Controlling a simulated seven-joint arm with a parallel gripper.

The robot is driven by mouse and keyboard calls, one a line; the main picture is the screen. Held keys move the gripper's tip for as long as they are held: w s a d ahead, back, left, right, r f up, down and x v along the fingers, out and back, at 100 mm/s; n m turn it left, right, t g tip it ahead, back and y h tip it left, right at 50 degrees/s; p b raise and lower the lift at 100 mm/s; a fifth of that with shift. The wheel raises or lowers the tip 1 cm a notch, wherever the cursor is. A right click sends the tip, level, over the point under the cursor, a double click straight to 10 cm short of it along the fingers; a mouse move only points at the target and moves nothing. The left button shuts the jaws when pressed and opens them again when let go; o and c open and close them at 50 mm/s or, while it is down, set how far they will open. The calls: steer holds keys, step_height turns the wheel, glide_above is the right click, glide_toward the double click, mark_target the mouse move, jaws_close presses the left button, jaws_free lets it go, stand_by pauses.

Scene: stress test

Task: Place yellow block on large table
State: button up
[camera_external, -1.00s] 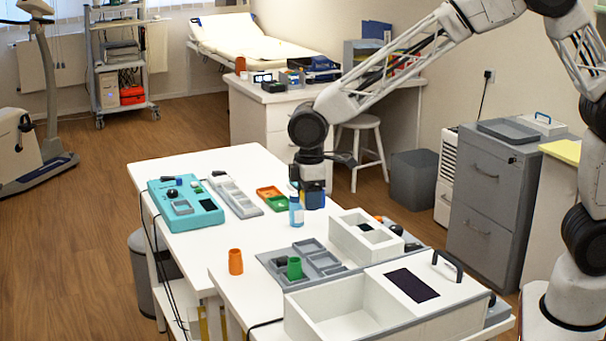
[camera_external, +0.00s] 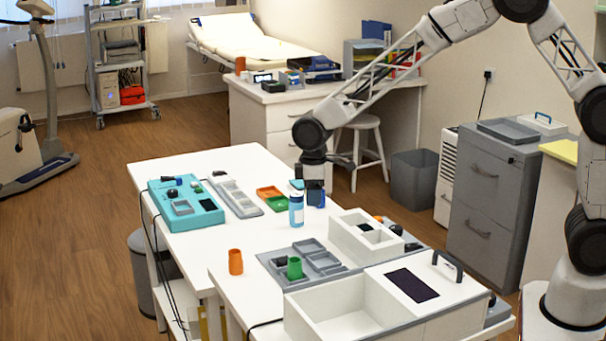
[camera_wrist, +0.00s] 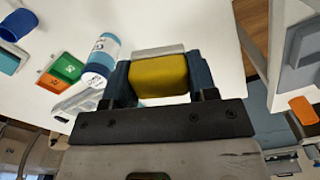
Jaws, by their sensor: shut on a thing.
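The yellow block (camera_wrist: 158,77) sits between the two dark blue fingers of my gripper (camera_wrist: 158,80) in the wrist view. My gripper is shut on it. In the external view my gripper (camera_external: 314,192) is low over the right side of the long white table (camera_external: 195,248), just right of a blue bottle (camera_external: 296,209). The block is hidden there by the fingers. The white table top (camera_wrist: 215,45) also fills much of the wrist view. I cannot tell whether the block touches the table. A light grey strip (camera_wrist: 158,50) shows at the block's far edge.
The bottle (camera_wrist: 101,57) is close beside one finger. The table's middle is clear.

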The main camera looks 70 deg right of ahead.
step_height(320, 180, down, 7)
steer(key=shift+r, duration=0.15)
steer(key=shift+w, duration=0.1)
glide_above(259, 233)
steer(key=shift+f, duration=0.7)
stand_by(0.5)
steer(key=shift+f, duration=1.75)
steer(key=shift+f, duration=0.15)
steer(key=o, duration=0.9)
